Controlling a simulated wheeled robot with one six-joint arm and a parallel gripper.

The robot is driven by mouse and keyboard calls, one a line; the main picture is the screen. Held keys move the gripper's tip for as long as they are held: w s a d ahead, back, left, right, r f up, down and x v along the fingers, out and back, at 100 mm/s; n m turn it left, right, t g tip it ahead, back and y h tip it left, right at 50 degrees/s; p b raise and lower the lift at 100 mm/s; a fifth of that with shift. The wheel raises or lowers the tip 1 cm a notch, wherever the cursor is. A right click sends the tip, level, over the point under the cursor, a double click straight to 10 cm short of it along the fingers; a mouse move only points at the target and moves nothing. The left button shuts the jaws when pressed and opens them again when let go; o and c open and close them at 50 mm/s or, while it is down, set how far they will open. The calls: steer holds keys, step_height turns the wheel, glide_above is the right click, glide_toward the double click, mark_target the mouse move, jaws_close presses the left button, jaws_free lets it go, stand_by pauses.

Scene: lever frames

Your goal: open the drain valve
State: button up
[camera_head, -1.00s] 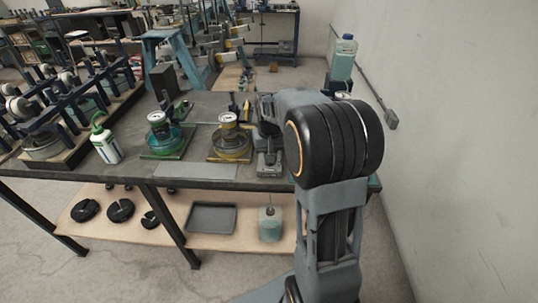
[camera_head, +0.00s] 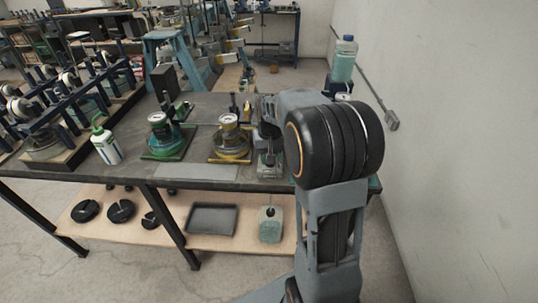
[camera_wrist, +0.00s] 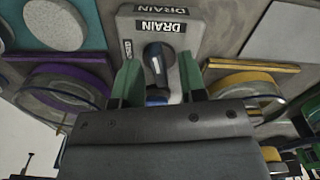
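The drain valve is a grey box with black DRAIN labels (camera_wrist: 160,26) in the wrist view. Its dark round knob (camera_wrist: 156,56) carries a pale pointer mark, and a small label, too small to read surely, sits left of it. My gripper (camera_wrist: 160,76) has its two green fingers apart, one on each side of the knob's near part. Whether they touch it I cannot tell. In the head view the valve box (camera_head: 270,172) is at the table's right part, partly hidden by my gripper and arm.
Left of the box in the head view are a yellow-based pot (camera_head: 230,145), a green-based pot (camera_head: 166,140) and a green-capped bottle (camera_head: 105,145). A blue bottle (camera_head: 344,62) stands behind my arm. The wall is on the right.

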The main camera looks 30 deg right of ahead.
step_height(320, 180, up, 14)
steer(key=shift+p, duration=0.35)
steer(key=shift+w+f, duration=0.1)
stand_by(0.9)
steer(key=s+a+f+n+t, duration=0.1)
steer(key=s+a+f, duration=0.3)
steer(key=s, duration=0.4)
steer(key=s+a+f+n+t, duration=0.2)
steer(key=s+a+f, duration=0.2)
steer(key=s+a, duration=0.2)
steer(key=shift+s+t, duration=0.3)
steer(key=shift+s, duration=1.05)
